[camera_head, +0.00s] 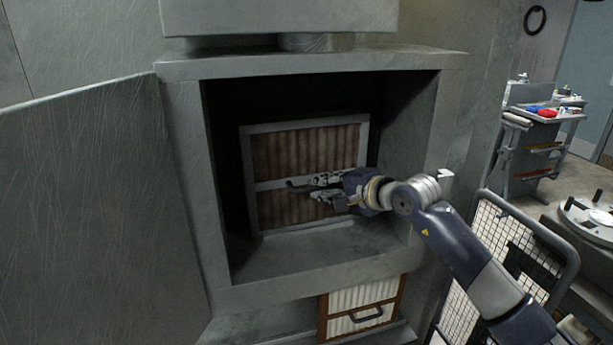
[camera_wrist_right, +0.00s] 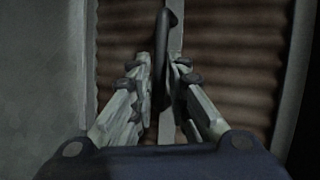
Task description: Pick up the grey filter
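The grey filter (camera_head: 262,186), brown pleats in a grey frame with a grey crossbar, stands upright inside the open cabinet. Its pleats also fill much of the right wrist view (camera_wrist_right: 238,60). A dark handle (camera_wrist_right: 161,60) sits on the crossbar. My right gripper (camera_head: 316,188) reaches into the cabinet in front of the filter. In the wrist view its fingers (camera_wrist_right: 160,75) lie on both sides of the handle, with a gap visible on the left side. Contact on the right side is unclear. My left gripper is not in view.
The cabinet opening has a metal rim (camera_head: 310,62) close around my right arm. Its door (camera_head: 95,200) hangs open at left. A white pleated filter (camera_head: 362,296) in a brown frame stands below. A mesh cart (camera_head: 505,250) and a workbench (camera_head: 545,115) are at right.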

